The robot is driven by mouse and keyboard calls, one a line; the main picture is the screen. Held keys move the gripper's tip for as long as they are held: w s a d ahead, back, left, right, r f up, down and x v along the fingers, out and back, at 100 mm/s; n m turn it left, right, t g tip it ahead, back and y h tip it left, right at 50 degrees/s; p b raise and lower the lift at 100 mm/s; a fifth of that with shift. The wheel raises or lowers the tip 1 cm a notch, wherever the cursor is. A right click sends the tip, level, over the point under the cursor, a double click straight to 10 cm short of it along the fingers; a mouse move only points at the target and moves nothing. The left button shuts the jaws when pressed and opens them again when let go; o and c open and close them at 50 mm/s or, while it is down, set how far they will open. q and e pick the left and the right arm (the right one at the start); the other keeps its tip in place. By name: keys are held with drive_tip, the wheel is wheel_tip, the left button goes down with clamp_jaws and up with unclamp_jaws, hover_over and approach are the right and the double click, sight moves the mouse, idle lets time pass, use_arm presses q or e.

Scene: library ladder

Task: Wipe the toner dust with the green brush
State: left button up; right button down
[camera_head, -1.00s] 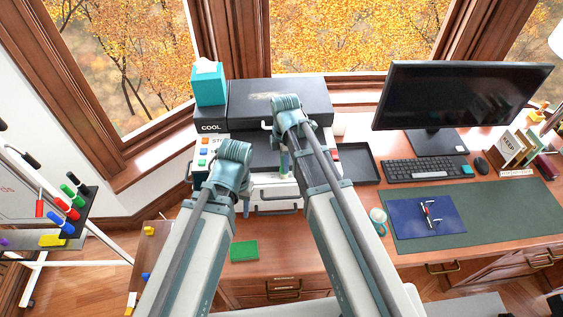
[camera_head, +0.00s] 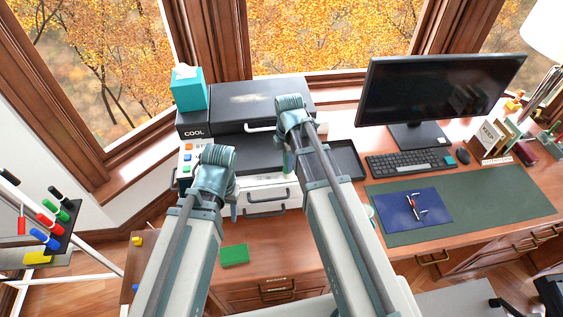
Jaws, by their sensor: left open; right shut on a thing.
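A pale grey smear of toner dust (camera_head: 250,97) lies on the dark top lid of the printer (camera_head: 222,119). My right gripper (camera_head: 288,160) is in front of the printer's right part, below the dust and apart from it. It is shut on the green brush, which is mostly hidden now by the gripper and arm. My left gripper (camera_head: 233,206) is open and empty, low in front of the printer's left side. Its fingertips are partly hidden behind its wrist.
A teal tissue box (camera_head: 188,92) stands at the printer's back left. A green pad (camera_head: 234,255) lies on the desk in front. A black tray (camera_head: 347,160), keyboard (camera_head: 408,164) and monitor (camera_head: 440,90) stand to the right. A marker rack (camera_head: 65,222) is at far left.

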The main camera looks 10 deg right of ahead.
idle(0.3)
drive_tip(key=shift+w+a, duration=0.15)
drive_tip(key=shift+a, duration=1.4)
drive_tip(key=shift+a, duration=0.2)
drive_tip(key=shift+w+a, duration=0.1)
drive_tip(key=shift+a, duration=1.4)
drive_tip(key=shift+a, duration=0.1)
drive_tip(key=shift+a, duration=1.5)
